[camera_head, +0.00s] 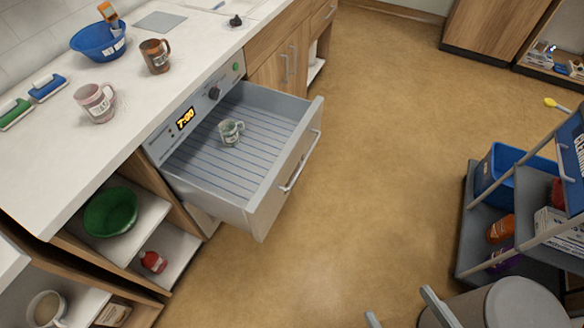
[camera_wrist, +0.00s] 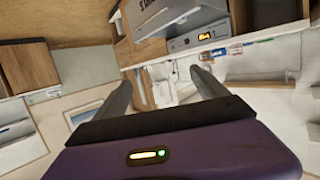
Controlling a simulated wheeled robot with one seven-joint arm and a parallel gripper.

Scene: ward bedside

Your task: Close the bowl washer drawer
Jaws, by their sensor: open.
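The bowl washer drawer (camera_head: 285,183) is grey and pulled well out from under the counter in the head view. A bar handle (camera_head: 300,162) runs along its front. A pale green mug (camera_head: 231,132) stands on its ribbed floor. The washer's panel (camera_head: 207,103) has a lit display reading 7:00, a dark knob and a green button; it also shows, tilted, in the wrist view (camera_wrist: 197,40). My gripper (camera_head: 402,303) is at the bottom of the head view, apart from the drawer. Its fingers are spread and empty in the wrist view (camera_wrist: 162,78).
The counter (camera_head: 170,100) holds a blue bowl (camera_head: 98,42), mugs and brushes. Open shelves below hold a green bowl (camera_head: 111,212) and a red item (camera_head: 153,262). A grey cart (camera_head: 475,240) with bins stands at right. Brown floor (camera_head: 350,170) lies clear before the drawer.

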